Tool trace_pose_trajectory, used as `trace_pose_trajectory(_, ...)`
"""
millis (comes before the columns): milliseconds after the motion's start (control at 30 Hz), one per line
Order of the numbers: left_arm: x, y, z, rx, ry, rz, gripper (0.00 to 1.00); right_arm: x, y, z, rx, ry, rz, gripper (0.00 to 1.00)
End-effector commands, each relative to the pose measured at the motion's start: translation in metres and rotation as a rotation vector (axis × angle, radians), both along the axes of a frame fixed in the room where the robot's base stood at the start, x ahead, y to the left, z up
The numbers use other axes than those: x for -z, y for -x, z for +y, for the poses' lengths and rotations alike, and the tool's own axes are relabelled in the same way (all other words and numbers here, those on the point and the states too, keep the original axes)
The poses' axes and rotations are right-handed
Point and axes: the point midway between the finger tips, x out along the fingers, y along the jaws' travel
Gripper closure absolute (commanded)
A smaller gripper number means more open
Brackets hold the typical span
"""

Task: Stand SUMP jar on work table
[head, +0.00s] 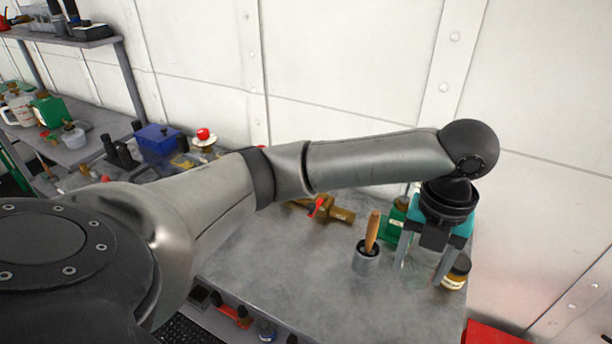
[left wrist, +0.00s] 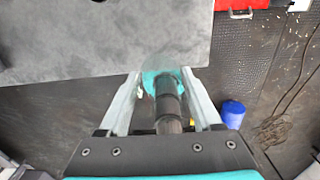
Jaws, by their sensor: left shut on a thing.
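My left gripper (head: 418,276) hangs fingers-down at the right end of the work table (head: 300,270) in the head view. In the left wrist view its two fingers (left wrist: 161,76) are apart, with a teal rounded thing (left wrist: 152,84) between their tips. A dark banded cylinder shows in line with it, toward the palm. I cannot tell whether this is the SUMP jar; no label is readable. A small amber jar with a dark lid (head: 456,275) shows just right of the right finger, its label unreadable at this size. My right gripper is not in view.
A grey cup with a wooden-handled tool (head: 367,260) stands left of the gripper. A green container (head: 393,226) is behind it. A brass valve with a red handle (head: 335,214) lies farther left. The front-middle tabletop is clear. A blue container (left wrist: 233,114) stands on the floor.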

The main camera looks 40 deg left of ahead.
Motion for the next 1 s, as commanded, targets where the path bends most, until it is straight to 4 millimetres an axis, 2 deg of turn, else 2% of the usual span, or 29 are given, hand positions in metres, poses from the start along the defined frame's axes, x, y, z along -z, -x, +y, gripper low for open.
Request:
trace_pose_trajectory(167,0.002,0.000,0.000,0.003,0.000,0.001,0.93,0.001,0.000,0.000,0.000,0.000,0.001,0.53)
trace_pose_trajectory(267,0.015,0.000,0.000,0.001,0.000,0.002,0.93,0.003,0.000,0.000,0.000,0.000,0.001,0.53)
trace_pose_trajectory(700,0.129,0.001,0.000,0.000,-0.001,0.003,0.93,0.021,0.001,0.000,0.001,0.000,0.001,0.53)
trace_pose_trajectory(800,0.146,0.001,0.000,-0.001,-0.002,0.002,0.93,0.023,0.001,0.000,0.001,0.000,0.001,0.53)
trace_pose_trajectory(1000,0.160,0.000,0.000,0.001,-0.001,-0.001,0.93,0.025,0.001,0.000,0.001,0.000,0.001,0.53)
